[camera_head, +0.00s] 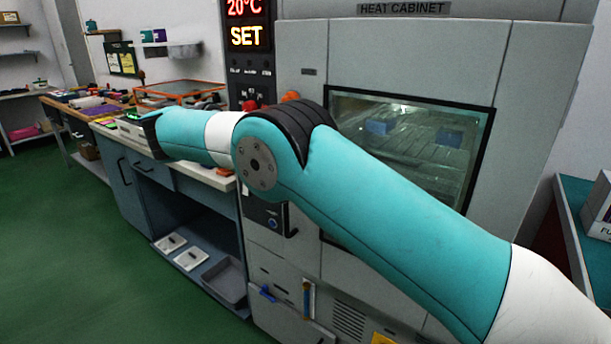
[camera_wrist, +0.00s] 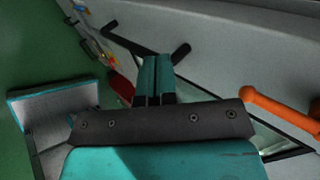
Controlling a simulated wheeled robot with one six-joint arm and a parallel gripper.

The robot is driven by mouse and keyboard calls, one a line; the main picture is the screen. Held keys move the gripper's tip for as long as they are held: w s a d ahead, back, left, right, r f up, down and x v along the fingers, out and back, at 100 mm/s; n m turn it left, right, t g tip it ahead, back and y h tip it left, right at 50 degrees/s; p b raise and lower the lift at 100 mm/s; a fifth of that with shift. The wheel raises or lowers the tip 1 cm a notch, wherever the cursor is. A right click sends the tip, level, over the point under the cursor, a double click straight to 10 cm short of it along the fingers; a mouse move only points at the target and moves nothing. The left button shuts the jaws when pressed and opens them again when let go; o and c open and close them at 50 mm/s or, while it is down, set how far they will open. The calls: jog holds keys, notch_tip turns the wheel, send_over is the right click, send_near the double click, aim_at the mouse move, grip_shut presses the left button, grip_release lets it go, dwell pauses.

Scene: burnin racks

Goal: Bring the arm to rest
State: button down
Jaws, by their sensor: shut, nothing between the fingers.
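My teal and white arm reaches across the head view from the lower right towards the left, in front of the heat cabinet (camera_head: 400,55). Its elbow is bent beside the cabinet's control panel. The far end of the arm is over the workbench, and the fingers cannot be made out there. In the wrist view my gripper (camera_wrist: 153,75) shows its two teal fingers side by side, shut with nothing between them. Behind the fingers are a dark bar handle (camera_wrist: 125,38) and a grey panel. An orange handle (camera_wrist: 275,112) is at the right, apart from the fingers.
The cabinet's display (camera_head: 247,36) reads 20°C and SET. A workbench with an open lower shelf (camera_head: 215,290) stands left of the cabinet. A teal-topped table (camera_head: 575,190) with a box (camera_head: 600,205) is at the right. Green floor (camera_head: 70,260) is clear at the left.

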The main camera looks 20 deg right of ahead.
jog(key=s+r+n+y+p, duration=0.5)
jog(key=s+r+n, duration=0.2)
jog(key=r+n, duration=0.7)
jog(key=s+f+n+g+y, duration=0.2)
jog(key=s+n, duration=0.9)
jog(key=s, duration=0.6)
jog(key=s+f+n+g+y+p, duration=0.1)
jog(key=s+n+y, duration=0.4)
jog(key=s+n, duration=0.7)
jog(key=s+g, duration=0.1)
jog(key=s, duration=0.5)
jog(key=shift+a+f+g, duration=0.3)
jog(key=shift+f+g, duration=0.1)
jog(key=shift+s, duration=0.1)
